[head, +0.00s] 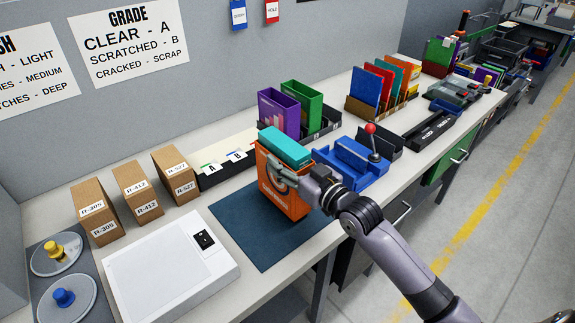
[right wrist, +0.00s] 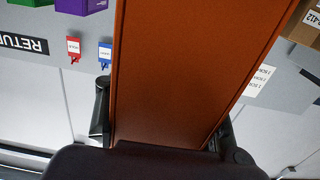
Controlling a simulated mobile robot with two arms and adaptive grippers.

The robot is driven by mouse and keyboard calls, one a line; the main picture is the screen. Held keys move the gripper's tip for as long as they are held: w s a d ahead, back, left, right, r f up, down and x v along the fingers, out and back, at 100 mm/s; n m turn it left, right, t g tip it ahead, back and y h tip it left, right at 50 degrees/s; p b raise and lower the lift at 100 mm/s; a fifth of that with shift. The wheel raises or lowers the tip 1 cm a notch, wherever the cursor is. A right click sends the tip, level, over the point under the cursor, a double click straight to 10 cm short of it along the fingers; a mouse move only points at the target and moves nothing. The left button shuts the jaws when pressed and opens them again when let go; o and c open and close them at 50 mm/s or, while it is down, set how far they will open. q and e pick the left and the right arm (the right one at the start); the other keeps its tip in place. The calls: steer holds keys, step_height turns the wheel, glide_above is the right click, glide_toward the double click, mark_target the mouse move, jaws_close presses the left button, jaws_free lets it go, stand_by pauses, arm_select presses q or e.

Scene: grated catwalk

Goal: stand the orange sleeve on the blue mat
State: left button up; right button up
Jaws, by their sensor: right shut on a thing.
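The orange sleeve (head: 272,196) is upright over the dark blue mat (head: 255,236) in the head view, with a teal item (head: 286,146) sticking out of its open top. I cannot tell whether its bottom touches the mat. My right gripper (head: 298,182) comes in from the right and is shut on the sleeve. In the right wrist view the sleeve (right wrist: 195,70) fills the middle, with the fingers of my right gripper (right wrist: 165,135) on both its sides. My left gripper is not in view.
A white light box (head: 165,275) lies left of the mat. Cardboard boxes (head: 132,190) and a black card tray (head: 228,172) stand behind. A blue fixture (head: 350,168) with a red-knobbed lever is close on the right. Purple (head: 278,113) and green (head: 302,105) sleeves stand farther back.

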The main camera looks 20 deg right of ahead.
steer(key=shift+f, duration=0.7)
steer(key=shift+f, duration=0.15)
steer(key=o, duration=1.5)
steer(key=shift+f, duration=0.1)
steer(key=shift+c, duration=0.2)
